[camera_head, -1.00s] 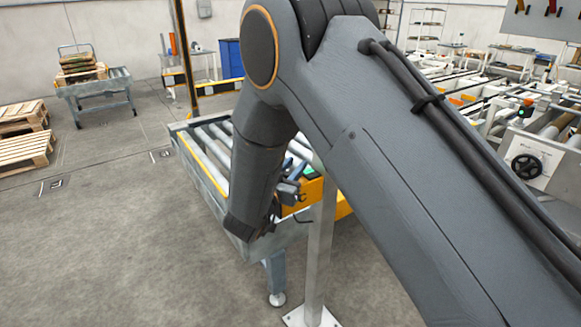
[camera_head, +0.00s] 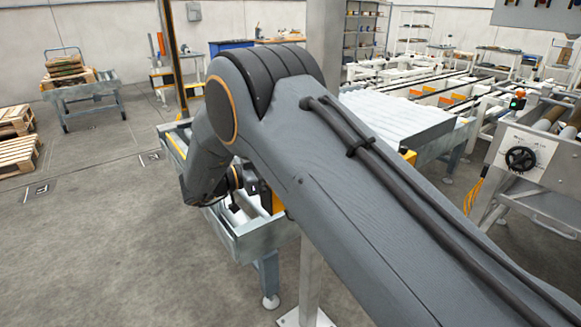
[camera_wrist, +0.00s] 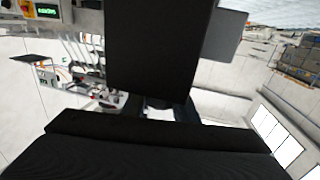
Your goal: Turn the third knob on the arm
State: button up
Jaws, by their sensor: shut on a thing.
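No row of knobs on an arm can be made out for certain. In the wrist view a grey control box (camera_wrist: 60,12) with a green lit display stands at the upper left, with small red and yellow parts beside the display. A large black block (camera_wrist: 150,45) fills the middle of the wrist view, in front of my gripper (camera_wrist: 170,108); my gripper is shut on it, its fingers mostly hidden. In the head view my gripper (camera_head: 238,180) is small, over the roller conveyor (camera_head: 255,240), and partly covered by my arm.
A black handwheel (camera_head: 522,160) sits on a grey machine panel at the right. A white ribbed surface (camera_head: 395,118) lies behind my arm. Wooden pallets (camera_head: 15,150) stand at the far left. Floor at the lower left is clear.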

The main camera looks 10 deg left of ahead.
jog(key=shift+r, duration=0.1)
dwell(0.4)
jog(key=o, duration=1.1)
jog(key=shift+s, duration=0.1)
jog(key=b+v, duration=0.2)
jog(key=v, duration=0.5)
jog(key=shift+s+a, duration=0.1)
jog(key=shift+a, duration=0.25)
